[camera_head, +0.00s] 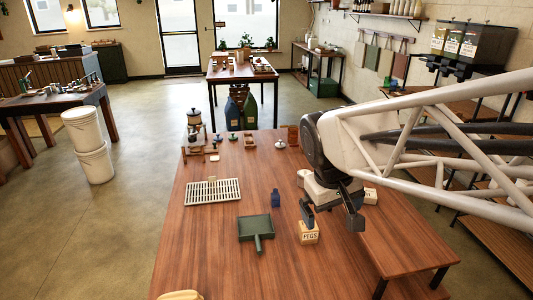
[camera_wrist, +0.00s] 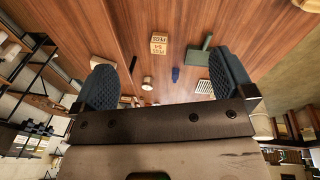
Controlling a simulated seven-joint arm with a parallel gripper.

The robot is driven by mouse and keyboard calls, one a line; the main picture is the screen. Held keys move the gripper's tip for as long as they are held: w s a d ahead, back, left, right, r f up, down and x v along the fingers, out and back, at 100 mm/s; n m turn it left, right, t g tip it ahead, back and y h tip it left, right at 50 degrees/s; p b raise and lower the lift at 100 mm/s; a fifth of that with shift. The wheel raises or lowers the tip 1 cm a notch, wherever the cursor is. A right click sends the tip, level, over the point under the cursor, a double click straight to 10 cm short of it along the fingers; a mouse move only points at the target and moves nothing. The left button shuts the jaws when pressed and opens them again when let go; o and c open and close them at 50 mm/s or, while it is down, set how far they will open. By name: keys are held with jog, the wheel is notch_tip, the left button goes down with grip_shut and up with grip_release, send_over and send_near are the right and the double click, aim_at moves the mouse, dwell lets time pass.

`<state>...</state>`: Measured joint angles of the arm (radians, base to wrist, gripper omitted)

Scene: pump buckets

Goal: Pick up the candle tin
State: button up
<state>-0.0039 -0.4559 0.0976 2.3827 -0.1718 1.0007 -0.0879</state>
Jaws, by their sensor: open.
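A small pale round tin, which looks like the candle tin (camera_wrist: 147,82), stands on the wooden table in the wrist view, between my fingers in the picture but well beyond them. In the head view a small pale thing (camera_head: 302,175) just left of my gripper's wrist seems to be the same tin, partly hidden by it. My gripper (camera_head: 332,212) is open and empty above the right part of the table, with its fingers spread wide in the wrist view (camera_wrist: 163,65).
A pegs box (camera_head: 309,234), a blue bottle (camera_head: 275,198), a green dustpan (camera_head: 256,227) and a pale grate (camera_head: 213,191) lie around the tin. A cream box (camera_head: 370,196) sits right of my gripper. The table's front left is mostly clear.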

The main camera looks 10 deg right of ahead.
jog(key=w+d+f+n+g+h, duration=0.1)
jog(key=w+d+f+n+h, duration=0.15)
jog(key=w, duration=0.85)
jog(key=w+d+f+n+g+h, duration=0.1)
jog(key=w+f+n+h, duration=0.15)
jog(key=w, duration=0.95)
jog(key=w+d+f+n+g+h, duration=0.1)
jog(key=w+d+f+n, duration=0.15)
jog(key=w, duration=0.85)
jog(key=n+h, duration=0.6)
jog(key=n, duration=0.2)
send_near(303, 172)
jog(key=shift+t, duration=0.4)
jog(key=d+f, duration=0.1)
jog(key=s+d+f, duration=0.1)
jog(key=f, duration=0.1)
jog(key=shift+s+d, duration=0.15)
jog(key=shift+d, duration=0.2)
jog(key=shift+d, duration=0.1)
jog(key=shift+x, duration=1.2)
jog(key=shift+d, duration=0.15)
jog(key=shift+x, duration=2.45)
